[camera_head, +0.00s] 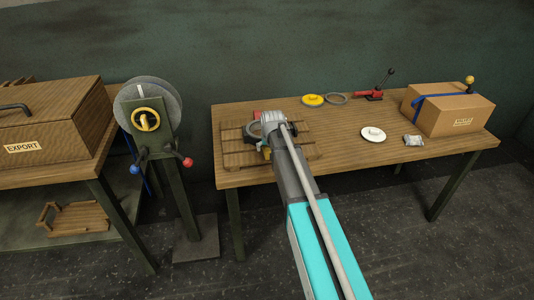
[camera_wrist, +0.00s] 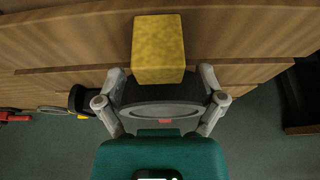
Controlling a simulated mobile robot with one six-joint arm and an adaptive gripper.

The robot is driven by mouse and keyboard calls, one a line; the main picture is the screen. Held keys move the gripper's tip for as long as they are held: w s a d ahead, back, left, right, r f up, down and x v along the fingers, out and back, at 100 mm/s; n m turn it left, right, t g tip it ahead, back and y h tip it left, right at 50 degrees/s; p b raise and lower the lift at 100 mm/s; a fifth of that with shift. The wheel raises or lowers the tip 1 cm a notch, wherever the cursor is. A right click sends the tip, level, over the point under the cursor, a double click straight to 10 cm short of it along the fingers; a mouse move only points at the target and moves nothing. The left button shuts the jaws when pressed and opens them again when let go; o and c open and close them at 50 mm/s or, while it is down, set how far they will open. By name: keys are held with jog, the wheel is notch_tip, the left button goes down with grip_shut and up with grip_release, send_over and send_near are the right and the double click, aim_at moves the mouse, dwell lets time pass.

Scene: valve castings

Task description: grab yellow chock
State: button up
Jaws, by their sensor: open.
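The yellow chock (camera_wrist: 158,45) shows as a worn yellow block at the upper middle of the wrist view, on a wooden surface. My gripper (camera_wrist: 163,88) is open, its two fingers spread left and right just below the block in that view. The block looks to be beyond the fingertips; I cannot tell whether they touch it. In the head view my gripper (camera_head: 273,122) is over the wooden pallet on the table. A small yellow patch (camera_head: 266,153) beside my arm may be the chock, mostly hidden.
A yellow disc (camera_head: 313,100), red clamp (camera_head: 374,94), white disc (camera_head: 373,134) and cardboard box (camera_head: 447,108) lie to the right. A wheel stand (camera_head: 178,200) stands left of the table.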

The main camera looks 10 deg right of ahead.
dwell(0.3)
grip_shut()
dwell(0.4)
jog(key=shift+r, duration=0.15)
notch_tip(320, 180, up, 3)
jog(key=p, duration=0.2)
jog(key=shift+f+p, duration=0.2)
jog(key=shift+p, duration=0.2)
jog(key=s+a+r+p, duration=0.2)
jog(key=s+r+p, duration=0.8)
jog(key=s, duration=0.4)
jog(key=shift+w, duration=0.1)
